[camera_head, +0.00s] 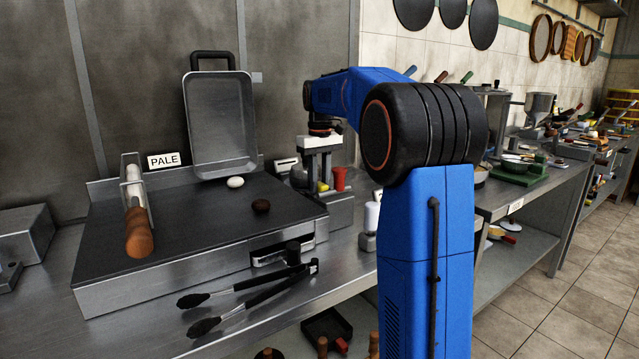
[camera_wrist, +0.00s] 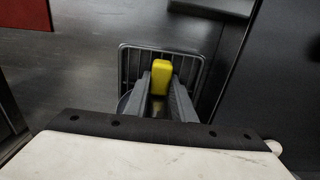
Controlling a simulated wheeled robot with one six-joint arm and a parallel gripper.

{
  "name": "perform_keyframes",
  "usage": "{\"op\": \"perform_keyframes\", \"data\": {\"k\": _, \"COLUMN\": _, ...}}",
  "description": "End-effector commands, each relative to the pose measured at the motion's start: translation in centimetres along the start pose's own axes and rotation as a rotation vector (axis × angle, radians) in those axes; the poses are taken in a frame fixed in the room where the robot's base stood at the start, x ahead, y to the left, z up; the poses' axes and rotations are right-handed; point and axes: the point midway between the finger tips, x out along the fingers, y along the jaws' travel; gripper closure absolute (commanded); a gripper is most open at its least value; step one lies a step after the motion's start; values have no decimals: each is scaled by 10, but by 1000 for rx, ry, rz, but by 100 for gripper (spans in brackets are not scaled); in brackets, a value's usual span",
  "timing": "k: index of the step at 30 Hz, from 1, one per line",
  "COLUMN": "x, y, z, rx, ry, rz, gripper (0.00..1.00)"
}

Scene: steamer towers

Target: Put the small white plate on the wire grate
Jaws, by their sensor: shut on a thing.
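My gripper (camera_head: 320,184) is over the metal counter, just right of the dark griddle. In the wrist view its two fingers (camera_wrist: 165,95) are closed about a small yellow block-like thing (camera_wrist: 161,76), which also shows low between the fingers in the head view (camera_head: 322,187). The wire grate (camera_wrist: 134,62) lies beyond and below the fingertips in the wrist view, and the part I see of it is bare. A grey rounded edge shows beside the left finger; I cannot tell what it belongs to. I cannot make out the small white plate in either view.
A red cup (camera_head: 339,179) stands close right of my gripper. Black tongs (camera_head: 250,300) lie at the counter's front. My arm hides part of the counter.

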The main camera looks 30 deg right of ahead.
Motion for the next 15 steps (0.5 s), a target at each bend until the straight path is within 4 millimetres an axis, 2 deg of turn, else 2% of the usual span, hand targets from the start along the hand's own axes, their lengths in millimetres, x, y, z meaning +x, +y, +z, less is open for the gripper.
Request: {"op": "perform_keyframes", "data": {"k": 15, "x": 6, "y": 0, "z": 0, "rx": 0, "ry": 0, "rz": 0, "gripper": 100}}
